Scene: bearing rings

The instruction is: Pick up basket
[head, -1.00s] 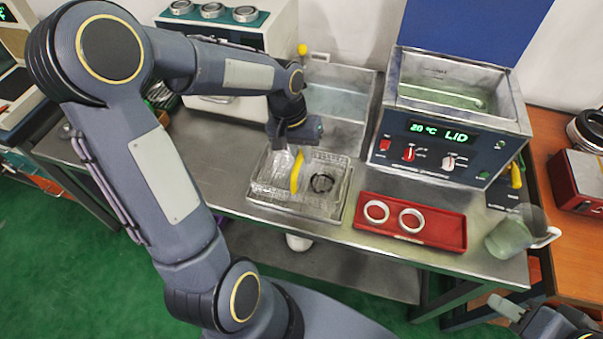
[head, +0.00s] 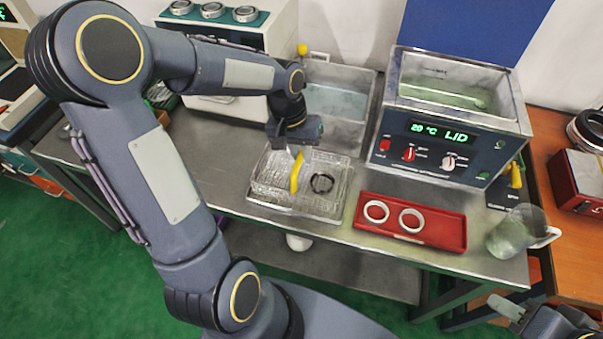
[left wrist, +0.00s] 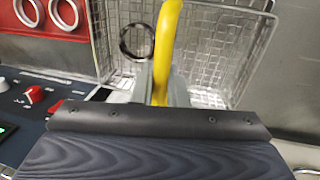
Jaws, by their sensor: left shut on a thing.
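The wire basket (head: 272,181) sits at the tray (head: 325,216) on the steel bench. Whether it touches the tray bottom I cannot tell. Its yellow handle (head: 297,175) stands up, and a dark ring (head: 322,183) lies inside. My left gripper (head: 295,151) is above the basket, shut on the handle. The left wrist view shows the handle (left wrist: 166,45) between the fingertips (left wrist: 155,88), with the basket mesh (left wrist: 215,45) and the dark ring (left wrist: 137,42) beyond. My right gripper (head: 512,308) is partly visible at the lower right, empty and away from the basket.
A red tray (head: 445,232) with two pale rings stands right of the basket. Behind it is the cleaner (head: 440,150) with an open liquid-filled tank. A metal basin (head: 345,105) is behind the basket. A glass beaker (head: 512,235) stands near the right bench edge.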

